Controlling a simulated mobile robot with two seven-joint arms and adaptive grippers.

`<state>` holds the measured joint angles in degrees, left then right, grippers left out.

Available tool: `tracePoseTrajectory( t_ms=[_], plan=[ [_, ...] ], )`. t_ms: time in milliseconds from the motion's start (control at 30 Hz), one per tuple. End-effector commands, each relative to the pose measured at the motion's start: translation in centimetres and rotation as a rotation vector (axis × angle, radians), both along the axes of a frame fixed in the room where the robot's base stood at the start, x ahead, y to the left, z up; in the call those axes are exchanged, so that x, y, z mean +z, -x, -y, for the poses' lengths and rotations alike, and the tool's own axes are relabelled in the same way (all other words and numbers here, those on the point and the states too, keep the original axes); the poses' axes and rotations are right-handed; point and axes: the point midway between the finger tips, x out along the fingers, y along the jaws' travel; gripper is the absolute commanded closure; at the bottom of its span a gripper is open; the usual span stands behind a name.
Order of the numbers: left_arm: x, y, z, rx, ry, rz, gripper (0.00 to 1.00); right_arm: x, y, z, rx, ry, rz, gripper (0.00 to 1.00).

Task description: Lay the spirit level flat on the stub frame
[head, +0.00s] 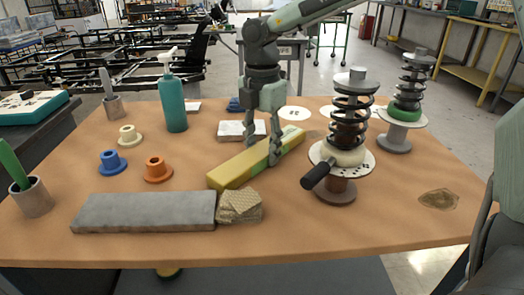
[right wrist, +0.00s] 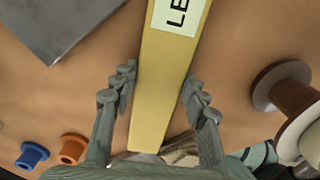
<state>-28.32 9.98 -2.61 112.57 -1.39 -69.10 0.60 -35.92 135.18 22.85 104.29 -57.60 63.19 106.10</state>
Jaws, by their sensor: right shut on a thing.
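The spirit level (head: 230,172) is a long yellow bar, lying diagonally over the middle of the table in the head view. In the right wrist view the yellow bar (right wrist: 165,90) carries a white label with dark letters. My right gripper (head: 274,150) is shut on the spirit level, with a finger on each side of it. I cannot tell whether the level touches the table. My left gripper is not in view.
Blue (head: 112,162) and orange (head: 158,170) bushings and a green bottle (head: 172,100) stand left. The front right table is mostly clear.

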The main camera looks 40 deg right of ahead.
Motion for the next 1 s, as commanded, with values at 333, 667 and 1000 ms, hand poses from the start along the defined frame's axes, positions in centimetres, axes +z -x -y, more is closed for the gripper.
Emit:
tracePoseTrajectory(
  t_ms=[333, 667, 1000],
  plan=[
    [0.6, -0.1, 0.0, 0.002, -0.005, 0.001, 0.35, 3.2, -0.2, 0.0, -0.001, 0.002, 0.008, 0.96],
    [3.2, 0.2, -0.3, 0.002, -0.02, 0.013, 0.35, 7.5, -0.2, -5.8, 0.004, 0.004, 0.004, 0.96],
    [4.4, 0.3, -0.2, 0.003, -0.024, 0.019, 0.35, 10.3, -0.3, -10.6, 0.001, -0.001, 0.0, 0.96]
  ],
)
